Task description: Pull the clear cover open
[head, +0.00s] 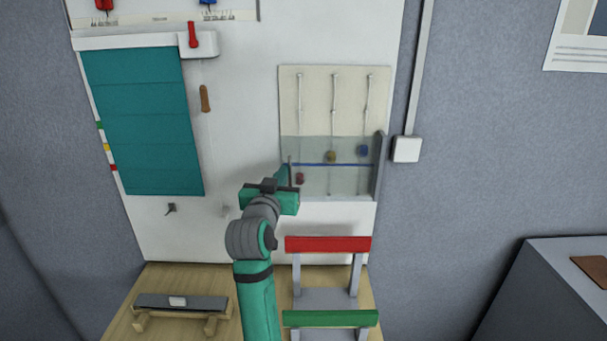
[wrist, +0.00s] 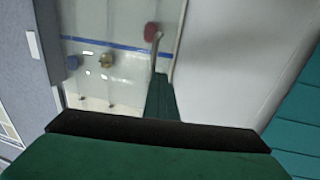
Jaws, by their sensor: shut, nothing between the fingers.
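The clear cover (head: 345,184) lies over the lower half of a cream panel (head: 316,88) on the white wall board. A blue line crosses it, and it also shows in the wrist view (wrist: 125,72). Red (head: 300,178), brass (head: 331,157) and blue (head: 363,150) knobs show at or behind it. A thin grey upright piece (wrist: 157,48) stands at the cover's edge nearest my gripper. My gripper (head: 284,174) is shut and empty at the cover's left edge; its green fingers (wrist: 160,82) are close to that piece. I cannot tell whether they touch.
A dark grey upright post (head: 379,165) stands at the cover's right edge. A teal blind (head: 145,125) and a hanging brown handle (head: 205,98) are to the left. Below stand a red-and-green-barred frame (head: 328,244) and a wooden stand (head: 182,304) on the table.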

